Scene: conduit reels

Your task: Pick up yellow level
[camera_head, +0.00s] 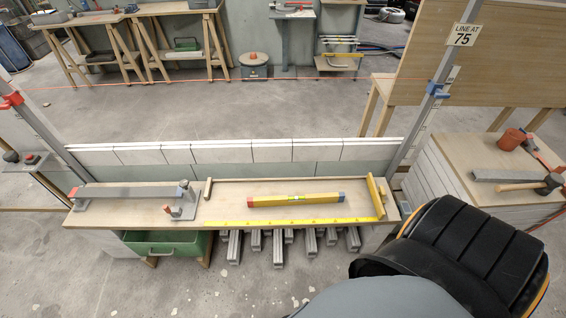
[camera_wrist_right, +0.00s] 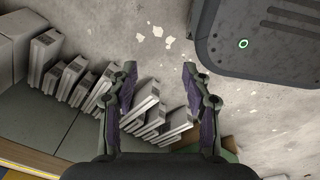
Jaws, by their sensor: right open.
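The yellow level (camera_head: 295,199) lies flat on the wooden bench (camera_head: 240,188), a little right of its middle. It has a green vial near its centre, a dark red left end and a blue-grey right end. It is long and runs left to right. My right gripper (camera_wrist_right: 158,70) is open and empty in the right wrist view, pointing down over the floor beside grey blocks. The level is not recognisable in that view. My right arm fills the lower right of the head view, its gripper hidden there. My left gripper is in neither view.
A yellow measuring strip (camera_head: 290,221) runs along the bench's front edge. A yellow-brown square (camera_head: 376,195) stands at the right end. A grey bar tool (camera_head: 130,192) lies at left. Several grey blocks (camera_head: 278,248) and a green bin (camera_head: 160,246) sit below.

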